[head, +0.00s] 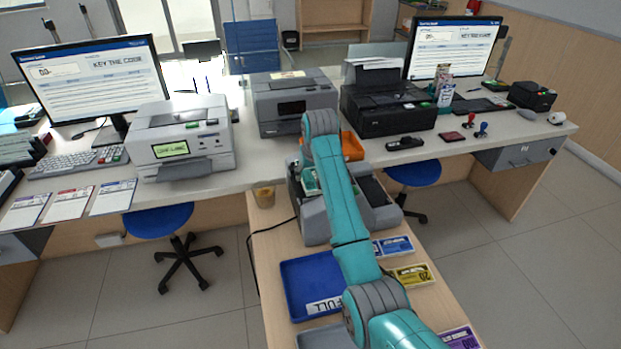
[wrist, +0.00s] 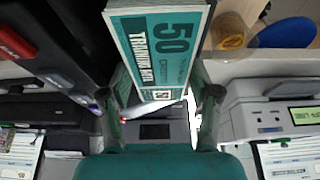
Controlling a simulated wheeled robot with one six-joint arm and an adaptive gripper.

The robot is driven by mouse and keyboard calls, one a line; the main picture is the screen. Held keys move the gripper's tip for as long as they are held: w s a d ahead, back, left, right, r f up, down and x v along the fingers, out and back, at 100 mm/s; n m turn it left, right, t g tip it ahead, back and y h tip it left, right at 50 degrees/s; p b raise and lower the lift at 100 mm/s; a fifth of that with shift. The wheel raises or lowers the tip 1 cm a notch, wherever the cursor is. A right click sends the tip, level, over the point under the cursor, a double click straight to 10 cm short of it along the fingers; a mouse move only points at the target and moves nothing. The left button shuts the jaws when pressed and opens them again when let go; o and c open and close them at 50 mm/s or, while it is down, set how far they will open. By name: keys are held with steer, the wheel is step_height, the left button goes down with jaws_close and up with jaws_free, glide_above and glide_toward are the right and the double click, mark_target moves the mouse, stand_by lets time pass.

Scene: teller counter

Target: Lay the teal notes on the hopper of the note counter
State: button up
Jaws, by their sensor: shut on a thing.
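The teal notes (wrist: 155,45), a bundle marked 50, are between the two fingers of my gripper (wrist: 160,98) in the wrist view. My gripper is shut on them. In the head view a teal patch of the notes (head: 311,182) shows beside my arm, over the grey note counter (head: 318,222). My arm hides much of the counter and the gripper there. A dark body, likely the note counter (wrist: 70,25), fills the upper left of the wrist view. I cannot tell whether the notes touch the hopper.
On the wooden stand are a blue tray (head: 299,278) with a FULL label, blue notes (head: 393,246), yellow notes (head: 411,275) and purple notes (head: 459,340). An orange tray (head: 352,146) and a printer (head: 290,103) are behind.

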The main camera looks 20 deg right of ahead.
steer(key=shift+f, duration=1.15)
steer(key=shift+f, duration=0.1)
steer(key=o, duration=1.3)
steer(key=v, duration=1.2)
steer(key=shift+s, duration=0.1)
